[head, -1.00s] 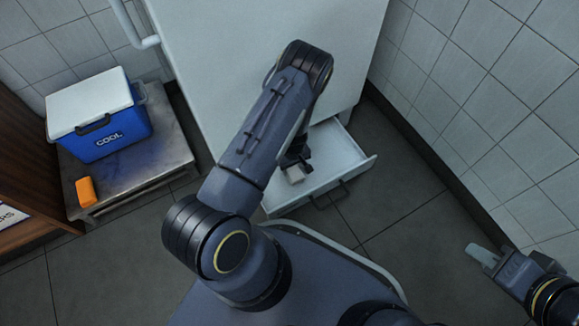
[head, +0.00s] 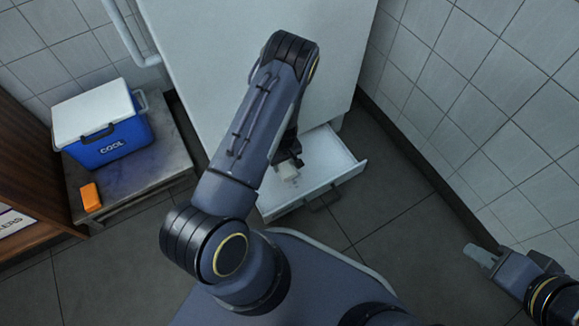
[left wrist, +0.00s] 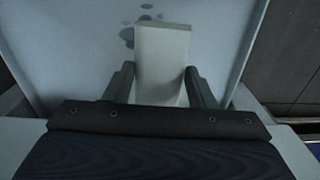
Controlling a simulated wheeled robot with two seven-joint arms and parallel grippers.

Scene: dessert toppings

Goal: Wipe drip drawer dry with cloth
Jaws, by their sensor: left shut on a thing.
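The drip drawer (head: 330,177) is a white, shallow tray pulled out from the base of a large white cabinet. My left gripper (head: 290,163) is over the drawer and shut on a pale cloth (head: 287,173), which looks like a small folded block. In the left wrist view the cloth (left wrist: 161,60) sits between both fingers of the gripper (left wrist: 160,88), over the drawer floor (left wrist: 85,50). Dark wet spots (left wrist: 127,34) show beside and beyond the cloth. I cannot tell whether the cloth touches the floor. My right gripper (head: 480,256) is away at the lower right, its finger gap unclear.
The white cabinet (head: 215,60) stands behind the drawer. A blue cooler (head: 110,140) with a white lid and an orange block (head: 91,196) rest on a low grey stand (head: 165,160) at left. A tiled wall (head: 470,120) bounds the right. Dark floor (head: 400,200) is clear between.

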